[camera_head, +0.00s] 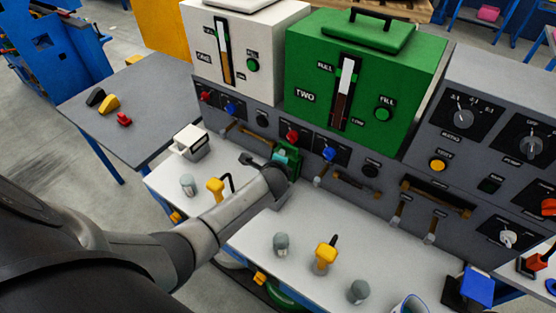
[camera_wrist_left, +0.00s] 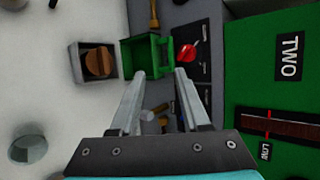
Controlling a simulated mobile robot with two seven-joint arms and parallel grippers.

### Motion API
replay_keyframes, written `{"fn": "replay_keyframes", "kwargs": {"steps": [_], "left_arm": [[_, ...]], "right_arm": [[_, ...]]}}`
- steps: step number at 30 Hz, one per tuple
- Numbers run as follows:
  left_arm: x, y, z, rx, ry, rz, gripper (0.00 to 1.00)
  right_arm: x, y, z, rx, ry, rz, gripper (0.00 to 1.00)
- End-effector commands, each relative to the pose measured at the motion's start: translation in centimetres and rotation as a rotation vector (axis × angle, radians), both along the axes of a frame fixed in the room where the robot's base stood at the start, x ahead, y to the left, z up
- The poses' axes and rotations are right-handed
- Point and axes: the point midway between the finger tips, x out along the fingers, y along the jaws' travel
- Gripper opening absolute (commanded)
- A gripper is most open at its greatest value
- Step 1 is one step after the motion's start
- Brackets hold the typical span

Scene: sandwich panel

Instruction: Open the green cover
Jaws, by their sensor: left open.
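The green cover (camera_wrist_left: 148,52) shows in the left wrist view as a small hollow box with its inside visible. It stands swung open beside a grey box (camera_wrist_left: 76,62) that holds a round brown button (camera_wrist_left: 99,62). In the head view the cover (camera_head: 293,163) is mostly hidden behind my left arm and gripper. My left gripper (camera_wrist_left: 161,74) is open. My right gripper is not in view.
A large green unit marked TWO (camera_head: 310,70) and a white unit (camera_head: 222,45) stand behind the sloped panel. A red knob (camera_wrist_left: 188,50) is close to the right fingertip.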

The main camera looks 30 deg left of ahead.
Motion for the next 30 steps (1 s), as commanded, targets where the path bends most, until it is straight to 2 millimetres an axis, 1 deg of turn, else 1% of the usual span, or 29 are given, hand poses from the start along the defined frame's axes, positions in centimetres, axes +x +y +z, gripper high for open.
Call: {"fn": "replay_keyframes", "kwargs": {"steps": [6,12,23,24,27,29,30], "left_arm": [[-1.5,-0.7,1.2,0.001,-0.001,-0.003,0.46],[-2.3,-1.1,1.9,0.0,-0.001,-0.002,0.46],[-2.5,-1.2,2.1,0.001,-0.002,-0.002,0.46],[-2.5,-1.2,2.1,0.001,-0.002,-0.002,0.44],[-2.3,-1.1,1.9,0.002,-0.006,0.002,0.33],[-2.1,-1.0,1.5,0.004,-0.014,0.01,0.26],[-1.8,-0.9,1.1,0.009,-0.023,0.018,0.21]], "right_arm": [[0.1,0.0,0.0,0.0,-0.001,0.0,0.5],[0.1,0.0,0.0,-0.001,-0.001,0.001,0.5],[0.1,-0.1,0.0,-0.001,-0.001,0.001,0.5],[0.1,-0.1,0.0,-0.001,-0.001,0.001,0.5],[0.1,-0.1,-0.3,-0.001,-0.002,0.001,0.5],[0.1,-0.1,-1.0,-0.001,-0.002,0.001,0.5],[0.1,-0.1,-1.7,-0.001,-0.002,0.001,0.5]]}}
